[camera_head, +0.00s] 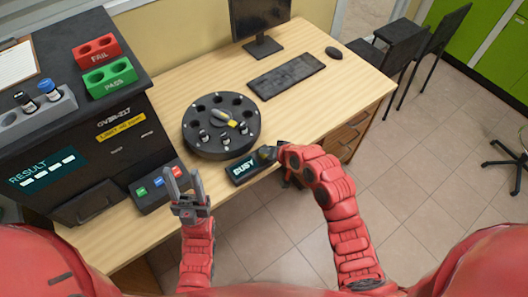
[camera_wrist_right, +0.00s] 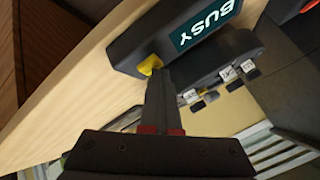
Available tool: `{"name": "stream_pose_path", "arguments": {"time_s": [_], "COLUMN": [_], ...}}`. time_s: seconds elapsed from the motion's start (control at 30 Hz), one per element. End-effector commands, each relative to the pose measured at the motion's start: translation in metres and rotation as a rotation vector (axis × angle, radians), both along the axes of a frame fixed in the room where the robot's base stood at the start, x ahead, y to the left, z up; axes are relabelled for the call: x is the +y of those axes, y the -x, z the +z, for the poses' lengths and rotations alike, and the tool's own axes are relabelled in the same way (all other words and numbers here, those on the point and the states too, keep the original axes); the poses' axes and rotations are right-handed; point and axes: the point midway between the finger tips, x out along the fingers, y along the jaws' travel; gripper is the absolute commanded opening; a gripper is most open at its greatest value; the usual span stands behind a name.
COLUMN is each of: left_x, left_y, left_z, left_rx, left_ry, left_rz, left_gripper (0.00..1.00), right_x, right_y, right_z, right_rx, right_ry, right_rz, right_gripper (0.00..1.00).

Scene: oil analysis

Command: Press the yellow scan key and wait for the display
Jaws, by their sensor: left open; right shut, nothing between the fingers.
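The yellow scan key (camera_wrist_right: 150,65) sits on a dark box beside its display (camera_wrist_right: 207,24), which reads BUSY. In the head view this display (camera_head: 243,168) is at the table's front edge, and the key is hidden by my right gripper (camera_head: 268,154). In the right wrist view my right gripper (camera_wrist_right: 158,73) is shut and empty, its fingertips at the key and seemingly touching it. My left gripper (camera_head: 183,182) is open and empty, in front of the table's front edge, near a box of coloured keys (camera_head: 158,188).
A round black carousel (camera_head: 190,139) with several vials stands behind the display box. A dark analyser (camera_head: 120,150) with a RESULT screen (camera_head: 48,168) is at left, with red FAIL (camera_head: 97,50) and green PASS (camera_head: 109,77) racks on top. A keyboard (camera_head: 286,75) and monitor stand further back.

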Motion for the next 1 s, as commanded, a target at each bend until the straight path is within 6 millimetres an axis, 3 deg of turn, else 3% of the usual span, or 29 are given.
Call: {"name": "stream_pose_path", "arguments": {"time_s": [0.43, 0.8, 1.0], "left_x": [0.000, 0.000, 0.000], "left_y": [0.000, 0.000, 0.000], "left_z": [0.011, 0.011, 0.021], "left_rx": [0.000, 0.000, 0.000], "left_ry": [0.000, 0.000, 0.000], "left_rz": [0.000, 0.000, 0.000], "left_gripper": [0.50, 0.50, 0.50], "right_x": [0.001, 0.000, 0.000], "right_y": [0.000, 0.000, 0.000], "right_z": [0.019, 0.020, 0.035], "right_rx": [0.001, 0.001, -0.001], "right_ry": [-0.001, 0.000, -0.001], "right_rz": [0.000, 0.001, 0.000], "right_gripper": [0.00, 0.00, 0.00]}}
